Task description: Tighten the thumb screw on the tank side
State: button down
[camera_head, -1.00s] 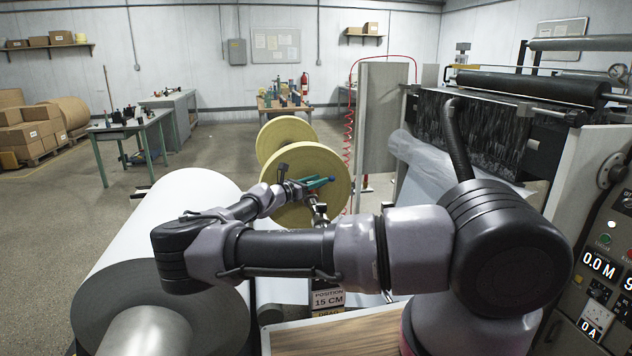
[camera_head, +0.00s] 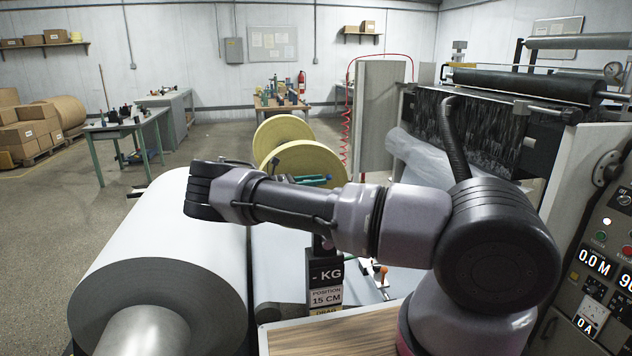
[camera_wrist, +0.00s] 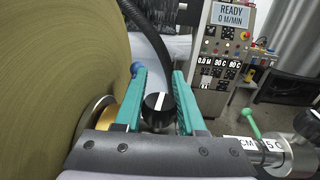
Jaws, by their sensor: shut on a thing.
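In the wrist view, a black round knob (camera_wrist: 158,108) with a white line across its face sits between the two teal fingers of my gripper (camera_wrist: 159,85). It appears to be the thumb screw, and the gripper is shut on it. The finger contact at its sides is hard to make out. In the head view, my arm hides most of the gripper and the knob. Only a teal piece (camera_head: 314,180) shows above the arm, in front of the near yellow roll. I cannot make out the tank.
A control panel (camera_wrist: 222,50) reading READY stands behind. A green lever (camera_wrist: 250,124) is at the right. In the head view, a large white roll (camera_head: 160,245) lies left of my arm.

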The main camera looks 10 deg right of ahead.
jog(key=c, duration=0.8)
grip_release()
jog(key=shift+o, duration=0.2)
jog(key=shift+a, duration=0.15)
jog(key=a, duration=1)
jog(key=shift+s+a, duration=0.3)
jog(key=shift+s, duration=0.1)
